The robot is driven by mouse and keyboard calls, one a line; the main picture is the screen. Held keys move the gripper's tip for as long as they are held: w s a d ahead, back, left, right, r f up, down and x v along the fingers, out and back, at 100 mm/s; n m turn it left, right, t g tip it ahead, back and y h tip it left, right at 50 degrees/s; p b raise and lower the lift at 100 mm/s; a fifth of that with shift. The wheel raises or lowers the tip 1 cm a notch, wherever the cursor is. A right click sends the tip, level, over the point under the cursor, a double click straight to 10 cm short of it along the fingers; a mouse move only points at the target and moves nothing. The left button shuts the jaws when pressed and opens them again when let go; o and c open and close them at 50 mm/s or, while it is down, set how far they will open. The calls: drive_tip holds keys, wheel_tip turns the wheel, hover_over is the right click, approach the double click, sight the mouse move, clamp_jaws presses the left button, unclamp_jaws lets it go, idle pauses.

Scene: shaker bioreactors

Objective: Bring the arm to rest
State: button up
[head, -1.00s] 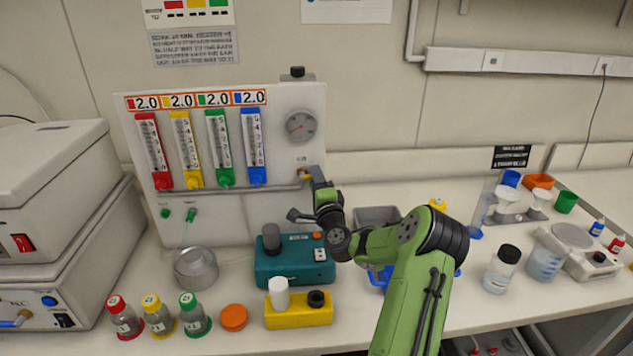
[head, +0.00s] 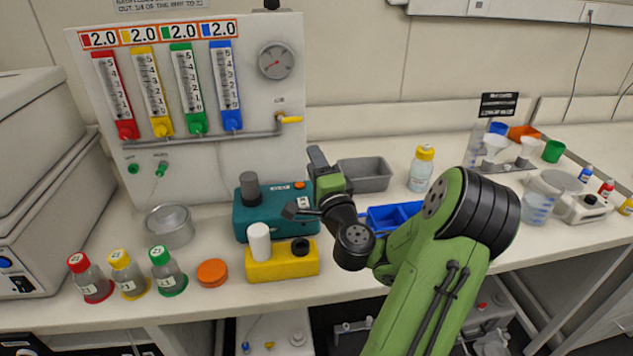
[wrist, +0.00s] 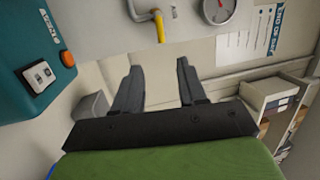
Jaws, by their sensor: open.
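My green arm reaches up from the lower right in the head view. In the head view the handle points sideways to the right. The gripper is apart from the handle.
A yellow block (head: 283,264) with a white bottle stands before the shaker. Three capped flasks (head: 128,276) and an orange lid (head: 212,272) are at the front left. A grey tray (head: 366,175), a blue rack (head: 391,217) and a yellow-capped bottle (head: 421,170) stand near the arm.

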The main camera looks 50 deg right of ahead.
drive_tip(key=shift+s+a, duration=0.25)
drive_tip(key=shift+s, duration=0.1)
idle(0.3)
